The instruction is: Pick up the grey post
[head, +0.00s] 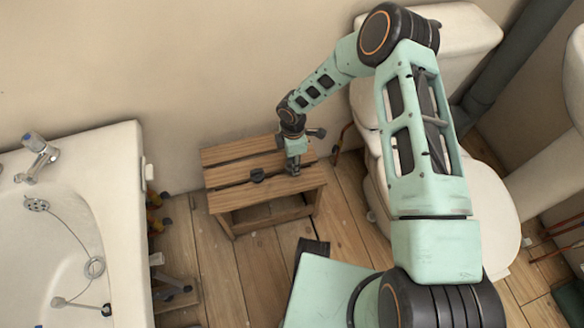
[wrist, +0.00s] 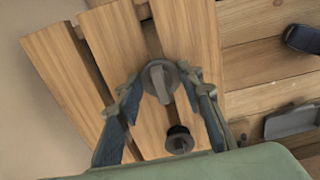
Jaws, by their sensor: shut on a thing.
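A grey post (wrist: 159,82) with a round head sits between my fingertips in the wrist view, over the slats of a wooden stool (head: 235,152). My gripper (head: 292,172) is at the stool's right part in the head view, pointing down. Its two fingers close on the post from both sides in the wrist view (wrist: 161,88). The post is too small and covered to make out in the head view. I cannot tell whether its lower end touches the slats.
A small black fitting (head: 258,175) lies on the stool left of my gripper; it also shows in the wrist view (wrist: 179,139). A white basin (head: 120,190) stands at the left and a toilet (head: 490,205) at the right. The wall is close behind the stool.

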